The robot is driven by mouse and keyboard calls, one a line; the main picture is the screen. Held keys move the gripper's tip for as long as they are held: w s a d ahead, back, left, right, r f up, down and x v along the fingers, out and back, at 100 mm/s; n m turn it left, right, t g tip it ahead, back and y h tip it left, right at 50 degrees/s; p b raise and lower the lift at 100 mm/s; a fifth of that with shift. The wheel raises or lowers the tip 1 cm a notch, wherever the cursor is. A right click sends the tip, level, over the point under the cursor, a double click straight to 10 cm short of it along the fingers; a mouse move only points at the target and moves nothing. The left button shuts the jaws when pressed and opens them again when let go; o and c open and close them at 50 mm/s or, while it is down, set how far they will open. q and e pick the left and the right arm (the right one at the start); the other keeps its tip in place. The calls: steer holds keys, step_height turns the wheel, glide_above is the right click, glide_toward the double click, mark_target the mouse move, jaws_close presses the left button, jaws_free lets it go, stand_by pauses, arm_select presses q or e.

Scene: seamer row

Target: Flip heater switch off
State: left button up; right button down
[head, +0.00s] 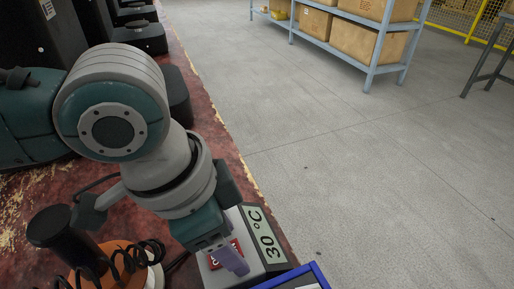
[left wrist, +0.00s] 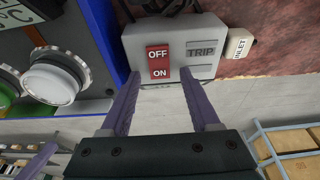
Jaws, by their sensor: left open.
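The heater switch is a red rocker (left wrist: 158,62) marked OFF at the top and ON below, set in a light grey box (left wrist: 205,66) in the left wrist view. I cannot tell which half is pressed in. My left gripper (left wrist: 160,74) is open, with its two purple fingers pointing at the box and the rocker between and just beyond their tips. Nothing is between the fingers.
A blue-edged panel with a white knob (left wrist: 52,80) stands left of the fingers. A tag marked INLET (left wrist: 238,44) is right of the box. A black-handled tool (head: 62,232) with a coiled cord is on the red bench. Shelving with cartons (head: 356,40) stands beyond open floor.

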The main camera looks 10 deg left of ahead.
mark_target(212, 259)
arm_select(q)
steer(key=p+v, duration=0.3)
steer(key=v, duration=0.7)
